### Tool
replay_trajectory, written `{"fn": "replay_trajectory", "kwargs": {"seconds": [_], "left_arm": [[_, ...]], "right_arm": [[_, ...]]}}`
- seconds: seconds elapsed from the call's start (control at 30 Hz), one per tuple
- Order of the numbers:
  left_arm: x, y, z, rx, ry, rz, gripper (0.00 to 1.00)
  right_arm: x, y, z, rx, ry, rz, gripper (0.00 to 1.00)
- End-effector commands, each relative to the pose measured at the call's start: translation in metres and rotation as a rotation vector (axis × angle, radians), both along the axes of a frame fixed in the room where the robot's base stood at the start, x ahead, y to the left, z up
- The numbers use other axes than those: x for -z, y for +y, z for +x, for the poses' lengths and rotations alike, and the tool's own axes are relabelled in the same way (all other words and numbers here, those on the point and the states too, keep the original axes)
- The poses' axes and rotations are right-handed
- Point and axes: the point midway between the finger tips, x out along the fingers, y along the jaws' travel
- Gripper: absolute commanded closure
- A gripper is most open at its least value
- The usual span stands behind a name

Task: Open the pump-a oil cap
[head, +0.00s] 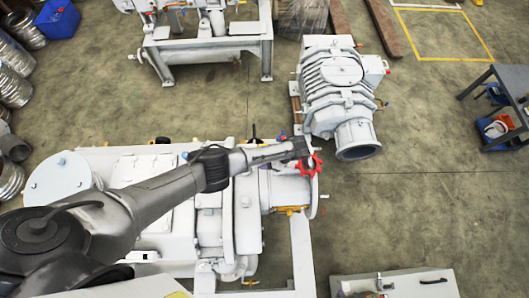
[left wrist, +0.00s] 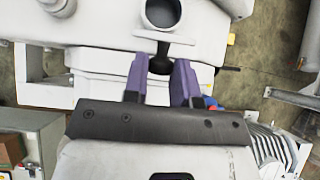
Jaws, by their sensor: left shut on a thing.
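My left arm reaches in from the left in the head view, over the large white pump (head: 165,190). Its gripper (head: 308,155) is at the pump's right end, by a red star-shaped handle (head: 313,166). In the left wrist view, the purple fingers of my left gripper (left wrist: 161,62) are shut on a dark knob (left wrist: 160,65), which looks like the oil cap. A round grey open-ended port (left wrist: 163,13) shows just beyond it on the white housing. In the head view the arm and hand hide the knob. My right gripper is in neither view.
A ribbed white unit with a flanged mouth (head: 358,139) stands to the right of the pump. A white frame (head: 205,50) is at the back, a dark table (head: 505,90) at the far right. Bare floor lies to the right; a grey bench (head: 415,285) is at the bottom.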

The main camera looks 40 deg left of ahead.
Motion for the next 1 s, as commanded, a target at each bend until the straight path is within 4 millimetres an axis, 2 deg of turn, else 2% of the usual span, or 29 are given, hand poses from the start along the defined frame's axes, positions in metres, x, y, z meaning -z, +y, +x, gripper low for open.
{"fn": "replay_trajectory", "kwargs": {"seconds": [0.17,0.2,0.43,0.77,1.0], "left_arm": [[0.001,0.000,0.000,0.001,-0.001,-0.002,0.98],[0.001,0.000,0.000,0.001,-0.001,-0.002,0.73],[0.001,0.000,0.000,0.000,-0.001,-0.002,0.51],[-0.003,-0.002,0.002,0.001,-0.002,-0.001,0.50],[-0.029,-0.023,0.018,0.003,-0.005,-0.004,0.50]], "right_arm": [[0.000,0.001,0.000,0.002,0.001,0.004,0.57],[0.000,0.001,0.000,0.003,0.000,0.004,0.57],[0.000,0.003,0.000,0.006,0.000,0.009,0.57],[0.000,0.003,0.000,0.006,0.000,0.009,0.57],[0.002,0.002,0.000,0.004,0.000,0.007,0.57]]}}
